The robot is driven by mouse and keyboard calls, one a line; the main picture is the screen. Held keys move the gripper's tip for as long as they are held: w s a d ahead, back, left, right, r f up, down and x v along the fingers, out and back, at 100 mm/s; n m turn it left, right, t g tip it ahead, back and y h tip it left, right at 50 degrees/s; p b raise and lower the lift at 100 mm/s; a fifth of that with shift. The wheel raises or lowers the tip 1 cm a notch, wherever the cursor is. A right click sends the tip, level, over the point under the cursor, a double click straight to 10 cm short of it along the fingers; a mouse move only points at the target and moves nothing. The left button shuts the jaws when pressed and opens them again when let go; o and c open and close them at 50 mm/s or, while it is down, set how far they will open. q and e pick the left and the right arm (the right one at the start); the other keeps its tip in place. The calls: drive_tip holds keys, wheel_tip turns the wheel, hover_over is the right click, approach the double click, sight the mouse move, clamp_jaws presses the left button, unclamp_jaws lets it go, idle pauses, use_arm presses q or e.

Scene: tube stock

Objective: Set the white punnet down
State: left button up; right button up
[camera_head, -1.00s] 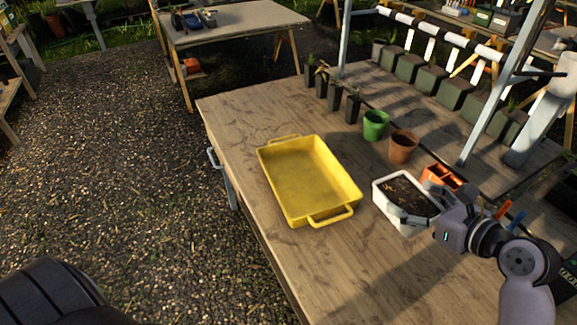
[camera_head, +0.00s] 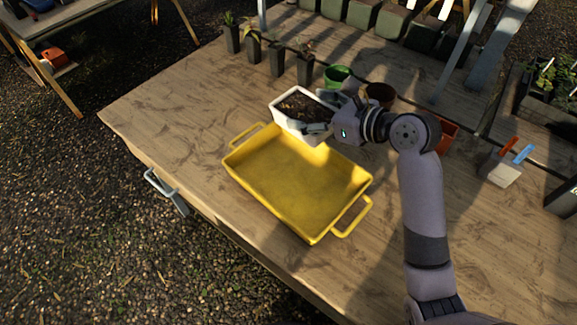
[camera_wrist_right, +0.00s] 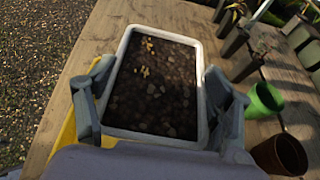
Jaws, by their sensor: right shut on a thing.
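The white punnet (camera_head: 290,123) is full of dark soil and looks roughly level. My right gripper (camera_head: 328,108) is shut on it, with one finger along each side. The right wrist view shows the punnet's rim (camera_wrist_right: 205,100) between the two fingers (camera_wrist_right: 158,92). In the head view the punnet overlaps the far edge of the yellow tray (camera_head: 298,185). Its height above the tray or table is hard to tell. The tray is empty, with a handle at each end. My left gripper is not in view.
Several small dark pots with plants (camera_head: 277,62) stand behind the punnet. A green pot (camera_head: 338,74) and a brown pot (camera_head: 380,94) are close behind my right gripper. An orange container (camera_head: 447,133) is partly behind my arm. The wooden table (camera_head: 165,115) is clear left of the tray.

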drive_tip(key=f, duration=0.7)
drive_tip(key=f+b, duration=0.1)
drive_tip(key=f, duration=0.6)
drive_tip(key=shift+s+d, duration=0.1)
drive_tip(key=shift+d, duration=0.1)
wheel_tip(320, 180, down, 4)
drive_tip(key=shift+f+b, duration=0.15)
drive_tip(key=shift+b, duration=0.4)
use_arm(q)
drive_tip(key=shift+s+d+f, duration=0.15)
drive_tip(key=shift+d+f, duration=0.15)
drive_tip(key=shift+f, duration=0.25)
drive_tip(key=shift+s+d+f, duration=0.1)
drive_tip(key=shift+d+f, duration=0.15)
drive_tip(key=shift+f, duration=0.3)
use_arm(e)
drive_tip(key=shift+f, duration=0.1)
drive_tip(key=o, duration=1.3)
drive_tip(key=shift+f, duration=0.1)
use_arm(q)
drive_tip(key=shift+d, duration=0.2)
use_arm(e)
drive_tip(key=shift+o, duration=0.2)
